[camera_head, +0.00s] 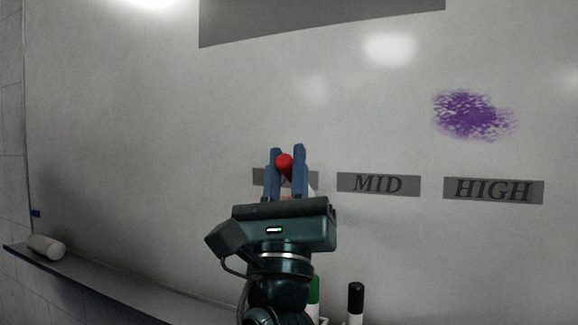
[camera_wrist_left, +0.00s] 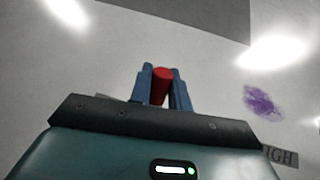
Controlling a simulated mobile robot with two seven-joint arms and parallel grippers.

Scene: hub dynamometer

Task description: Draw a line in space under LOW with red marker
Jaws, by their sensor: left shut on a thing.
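My left gripper (camera_head: 285,174) is shut on the red marker (camera_head: 284,162), whose red end shows between the two blue fingers. The marker also shows between the fingers in the left wrist view (camera_wrist_left: 161,84). The gripper is in front of the whiteboard (camera_head: 130,130) and covers most of the leftmost label (camera_head: 312,179), whose word is hidden. The MID label (camera_head: 379,184) and the HIGH label (camera_head: 493,190) are to its right. I cannot tell whether the marker tip touches the board. The space under the leftmost label is hidden behind my gripper. My right gripper is not in view.
A purple scribble (camera_head: 472,114) is on the board above HIGH. A green marker (camera_head: 314,290) and a black-capped marker (camera_head: 355,300) stand below the board. A white roll-shaped object (camera_head: 46,247) lies on the ledge (camera_head: 100,285) at the left. A grey panel (camera_head: 300,18) is at the top.

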